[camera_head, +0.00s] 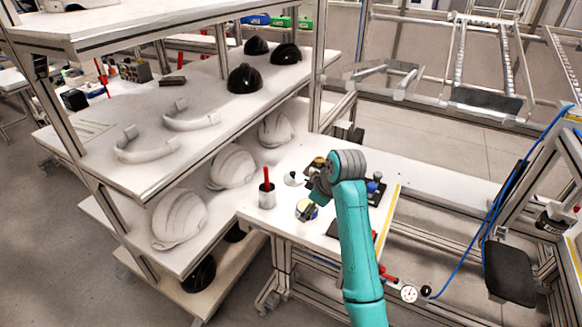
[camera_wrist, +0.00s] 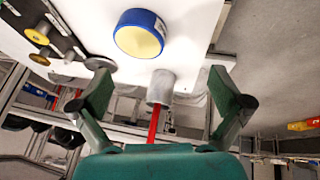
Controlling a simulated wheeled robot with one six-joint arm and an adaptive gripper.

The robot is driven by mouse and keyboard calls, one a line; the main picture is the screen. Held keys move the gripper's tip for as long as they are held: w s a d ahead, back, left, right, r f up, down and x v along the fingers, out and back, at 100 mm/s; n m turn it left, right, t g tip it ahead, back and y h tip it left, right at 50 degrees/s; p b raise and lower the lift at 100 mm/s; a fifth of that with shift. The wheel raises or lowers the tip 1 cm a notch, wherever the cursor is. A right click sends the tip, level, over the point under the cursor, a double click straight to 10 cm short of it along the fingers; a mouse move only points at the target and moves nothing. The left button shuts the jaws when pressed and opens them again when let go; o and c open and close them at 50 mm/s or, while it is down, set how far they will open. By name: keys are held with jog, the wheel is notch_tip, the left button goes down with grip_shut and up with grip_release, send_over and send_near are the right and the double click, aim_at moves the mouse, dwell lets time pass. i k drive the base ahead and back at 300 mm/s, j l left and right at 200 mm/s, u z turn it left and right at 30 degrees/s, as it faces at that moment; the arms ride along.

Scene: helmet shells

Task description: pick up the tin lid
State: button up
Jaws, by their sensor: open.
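A short round tin with a blue side and pale yellow face (camera_wrist: 139,34) is on the white table in the wrist view; it also shows in the head view (camera_head: 306,209), partly hidden by my gripper. A flat grey disc (camera_wrist: 99,62) lies near it, by my left fingertip in the picture; it seems to be the pale piece in the head view (camera_head: 293,179). I cannot tell for sure which is the tin lid. My gripper (camera_wrist: 161,75) is open and empty, its fingers wide apart. In the head view my gripper (camera_head: 313,205) is over the table, close to the blue and yellow tin.
A grey cup with a red-handled tool (camera_head: 267,195) stands left of the tin. A dark plate with knobs (camera_head: 375,188) is to the right. White helmet shells (camera_head: 179,218) fill the shelf at left, with black ones (camera_head: 245,78) above. The table's right part (camera_head: 440,182) is bare.

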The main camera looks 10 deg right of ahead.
aim_at(293, 178)
jog(key=i+j, duration=0.1)
jog(key=i, duration=0.55)
jog(key=i+j, duration=0.15)
jog(key=j, duration=0.05)
